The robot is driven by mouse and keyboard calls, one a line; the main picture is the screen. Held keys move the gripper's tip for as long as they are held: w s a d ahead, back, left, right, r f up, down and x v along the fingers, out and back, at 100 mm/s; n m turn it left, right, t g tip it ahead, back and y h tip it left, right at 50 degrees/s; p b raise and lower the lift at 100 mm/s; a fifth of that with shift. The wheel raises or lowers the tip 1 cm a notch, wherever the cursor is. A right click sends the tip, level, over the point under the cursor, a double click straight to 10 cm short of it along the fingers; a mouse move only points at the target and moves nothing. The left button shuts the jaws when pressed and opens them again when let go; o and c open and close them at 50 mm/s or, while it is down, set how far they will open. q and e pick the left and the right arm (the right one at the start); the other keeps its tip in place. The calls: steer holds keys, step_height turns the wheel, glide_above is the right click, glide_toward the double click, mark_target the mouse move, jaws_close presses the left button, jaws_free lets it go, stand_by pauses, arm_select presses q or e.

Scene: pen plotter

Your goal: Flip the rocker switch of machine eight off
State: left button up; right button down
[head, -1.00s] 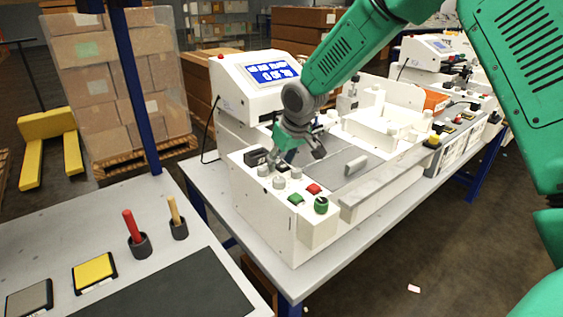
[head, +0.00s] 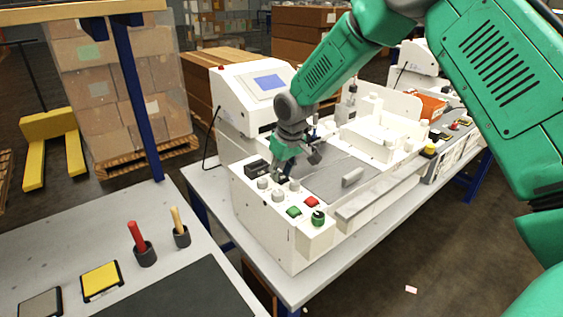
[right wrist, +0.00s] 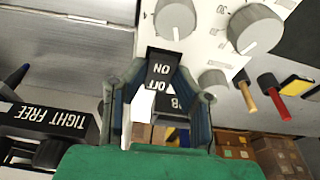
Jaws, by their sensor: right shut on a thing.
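The rocker switch (right wrist: 161,70) shows in the right wrist view as a black part lettered ON and OFF on the white panel. My right gripper (right wrist: 158,92) has its fingers on either side of it and is shut on it; a black label beneath is partly covered. In the head view my right gripper (head: 290,172) points down at the front panel of the nearest white machine (head: 262,215), and the switch is mostly hidden there. The machine's blue screen (head: 270,82) shows no digits. I cannot read a machine number in the head view. My left gripper is out of view.
Grey knobs (head: 264,184), a green button (head: 294,211), a red button (head: 311,202) and a green knob (head: 318,217) sit close to the gripper. A black TIGHT/FREE box (right wrist: 50,122) is beside it. Another white machine (head: 425,62) stands farther back.

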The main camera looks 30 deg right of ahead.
mark_target(283, 176)
steer(key=shift+w+d+r+g+p, duration=0.2)
steer(key=shift+g+p, duration=0.4)
steer(key=shift+p, duration=0.4)
arm_select(q)
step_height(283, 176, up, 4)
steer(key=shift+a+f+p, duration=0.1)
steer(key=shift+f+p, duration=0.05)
steer(key=shift+p, duration=0.2)
arm_select(e)
steer(key=shift+a+g, duration=0.2)
steer(key=shift+g, duration=0.1)
steer(key=shift+f, duration=0.1)
steer(key=c, duration=1.3)
jaws_free()
steer(key=shift+r, duration=0.45)
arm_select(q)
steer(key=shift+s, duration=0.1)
arm_select(e)
steer(key=r, duration=1)
steer(key=shift+s+d+r, duration=0.15)
steer(key=shift+s+r, duration=0.1)
steer(key=shift+r, duration=0.15)
